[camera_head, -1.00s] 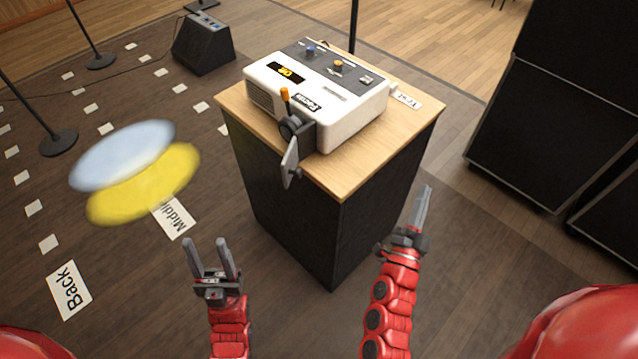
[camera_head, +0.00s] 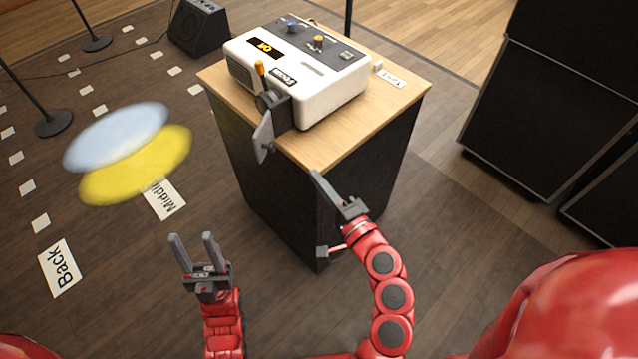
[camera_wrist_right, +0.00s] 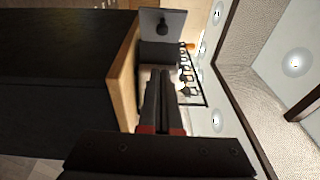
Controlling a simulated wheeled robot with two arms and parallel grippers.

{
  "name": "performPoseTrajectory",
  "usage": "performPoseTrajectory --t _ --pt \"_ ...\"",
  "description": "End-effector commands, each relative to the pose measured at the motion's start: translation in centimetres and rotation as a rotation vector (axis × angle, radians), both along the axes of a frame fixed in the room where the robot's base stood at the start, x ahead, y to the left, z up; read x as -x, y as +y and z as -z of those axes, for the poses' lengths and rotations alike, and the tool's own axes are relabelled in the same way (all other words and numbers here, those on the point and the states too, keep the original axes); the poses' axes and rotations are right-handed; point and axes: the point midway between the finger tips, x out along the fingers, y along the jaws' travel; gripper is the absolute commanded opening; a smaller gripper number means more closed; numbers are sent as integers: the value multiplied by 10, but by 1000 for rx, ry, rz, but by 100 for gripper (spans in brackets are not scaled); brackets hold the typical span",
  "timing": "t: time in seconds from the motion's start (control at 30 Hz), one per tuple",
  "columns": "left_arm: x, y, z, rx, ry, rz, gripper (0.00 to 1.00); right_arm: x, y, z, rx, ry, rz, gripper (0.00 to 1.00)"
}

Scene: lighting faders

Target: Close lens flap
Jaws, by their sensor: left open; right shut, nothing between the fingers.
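The white projector (camera_head: 335,92) sits on a wood-topped black stand. Its lens faces the near left side, and the grey lens flap (camera_head: 263,137) hangs out there, swung away from the lens (camera_head: 273,103), with a small dark knob on it. The flap and its knob also show at the top of the right wrist view (camera_wrist_right: 163,24). My right gripper (camera_head: 318,178) is shut and empty, just off the stand's near edge, to the right of and below the flap, not touching it. My left gripper (camera_head: 192,240) is open and empty, low and left of the stand.
The stand's wooden top (camera_head: 335,143) has its near edge close to my right gripper. Blue and yellow light spots (camera_head: 130,175) lie on the floor at left. Black cabinets (camera_head: 540,110) stand at right. A floor speaker (camera_head: 198,25) is at the back left.

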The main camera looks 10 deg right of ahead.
Motion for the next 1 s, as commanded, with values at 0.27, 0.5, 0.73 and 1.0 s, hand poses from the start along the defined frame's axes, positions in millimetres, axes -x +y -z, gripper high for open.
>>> performPoseTrajectory --t 0.27,0.5,0.73,1.0 --pt "0 0 -17 0 -1 0 50 -57 26 -5 1 0 -3 0" --pt "0 0 -28 0 -1 0 50 -73 56 -4 2 4 -1 0" --pt "0 0 -30 0 -1 0 50 -77 65 -4 4 1 3 0" --pt "0 0 -30 0 -1 0 50 -77 65 -3 3 1 4 0"
